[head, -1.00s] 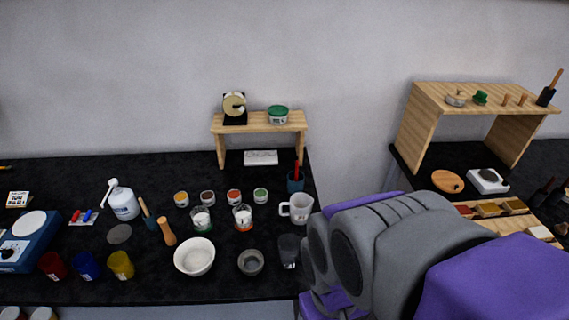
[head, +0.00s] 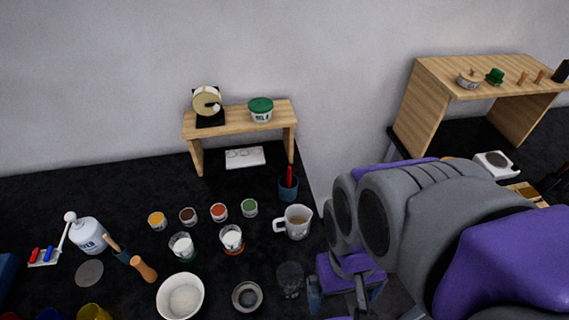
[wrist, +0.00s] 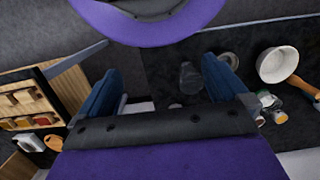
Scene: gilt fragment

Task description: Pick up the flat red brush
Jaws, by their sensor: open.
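A red upright thing (head: 289,175), which looks like the flat red brush, stands in a dark teal cup (head: 288,190) near the right edge of the left table, in front of the small wooden shelf. Only its upper part shows; the cup hides the rest. My gripper (head: 343,293) is at the bottom right of the head view, beyond the table's right edge and nearer to me than the cup. Its two blue fingers are apart and empty, as the wrist view also shows (wrist: 163,72). I cannot make out the brush in the wrist view.
A white measuring jug (head: 297,222) stands between the cup and a clear glass (head: 290,278). Small paint pots (head: 218,212) and a white bowl (head: 180,297) are to the left. A wooden shelf (head: 240,117) stands behind. A second, larger shelf (head: 430,85) is on the right table.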

